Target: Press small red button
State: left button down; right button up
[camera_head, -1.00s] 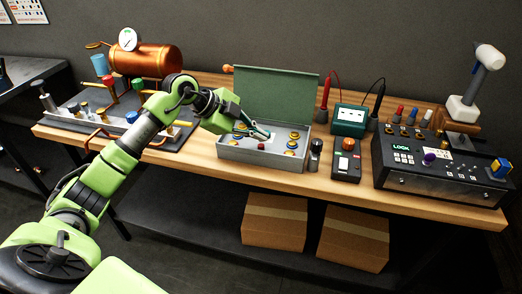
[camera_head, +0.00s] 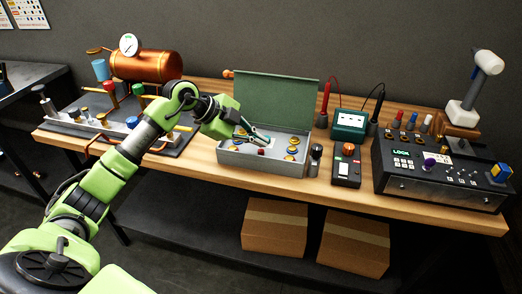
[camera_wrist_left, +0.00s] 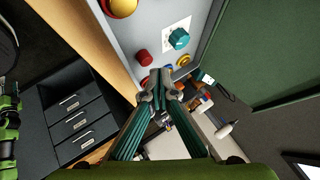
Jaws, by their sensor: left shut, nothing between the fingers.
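The small red button (camera_head: 261,151) is on the front part of the panel inside the open grey box (camera_head: 262,167) on the bench. It also shows in the left wrist view (camera_wrist_left: 143,57), just beyond the fingertips and slightly left of them. My left gripper (camera_head: 267,139) reaches into the box from the left, its teal fingers shut and empty. In the left wrist view the closed fingertips (camera_wrist_left: 161,82) are close to the red button, and a gap shows between them in the picture. Whether they touch the panel cannot be told. My right gripper is not in view.
The box's green lid (camera_head: 275,97) stands open behind the panel. Several yellow and blue buttons and a teal knob (camera_wrist_left: 180,38) share the panel. A black device with an orange-red top (camera_head: 347,167) and a control unit (camera_head: 440,175) stand to the right.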

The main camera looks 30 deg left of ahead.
aim_at(259, 151)
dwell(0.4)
pick_arm(q)
jog(key=shift+f, duration=0.45)
jog(key=shift+f, duration=0.4)
dwell(0.8)
jog(key=shift+r+p, duration=0.8)
jog(key=shift+r, duration=0.05)
jog(key=shift+r, duration=0.1)
notch_tip(259, 151, up, 5)
jog(key=p, duration=0.5)
